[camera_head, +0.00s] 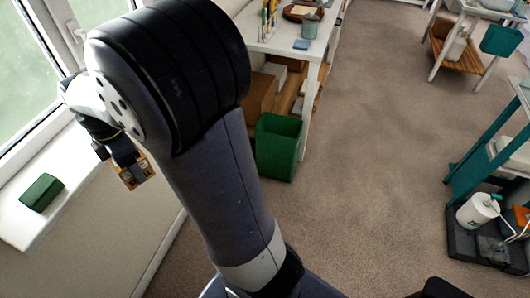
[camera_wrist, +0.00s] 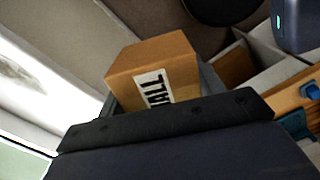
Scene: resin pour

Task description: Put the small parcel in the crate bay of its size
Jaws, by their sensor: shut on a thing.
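The small parcel (camera_wrist: 150,62) is a brown box with a white label; the letters "ALL" show on it in the wrist view. My gripper (camera_head: 128,165) is shut on the parcel and holds it in the air near the window wall, at the left of the head view. The parcel (camera_head: 135,178) hangs below the gripper there, partly covered by the fingers. I cannot make out a crate with sized bays for certain. A pale-walled compartment (camera_wrist: 288,74) with something brown in it shows right of the parcel in the wrist view.
A green box (camera_head: 42,192) lies on the white windowsill (camera_head: 18,225). A green bin (camera_head: 278,147) stands beside a white table (camera_head: 285,42), with brown boxes (camera_head: 259,95) under it. A teal-framed stand (camera_head: 478,160) is at the right. The middle carpet is clear.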

